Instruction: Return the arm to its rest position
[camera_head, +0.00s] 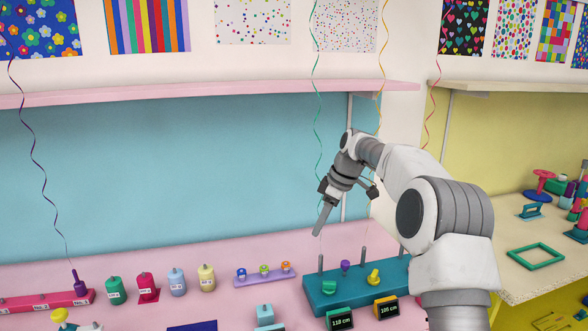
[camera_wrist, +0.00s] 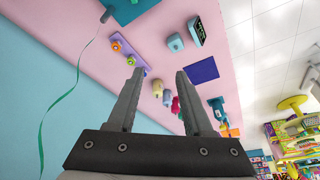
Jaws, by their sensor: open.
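My gripper (camera_head: 322,222) points down and left at the end of my bent arm, above the pink table. In the wrist view my gripper (camera_wrist: 160,74) shows two grey fingers spread apart, with nothing between them. The teal stand (camera_head: 325,296) with upright grey pegs is below my gripper and partly behind my arm in the head view. A green ribbon (camera_head: 314,90) hangs down close by my gripper; its lower end is hard to make out. It also shows in the wrist view (camera_wrist: 77,80), left of the fingers.
Coloured weights (camera_head: 177,282) and a lilac strip (camera_head: 265,278) stand left of the teal stand. A purple ribbon (camera_head: 38,170) ends at a purple weight on a red stand (camera_head: 45,302). A pink shelf (camera_head: 210,91) runs above. A cream table (camera_head: 540,285) is right.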

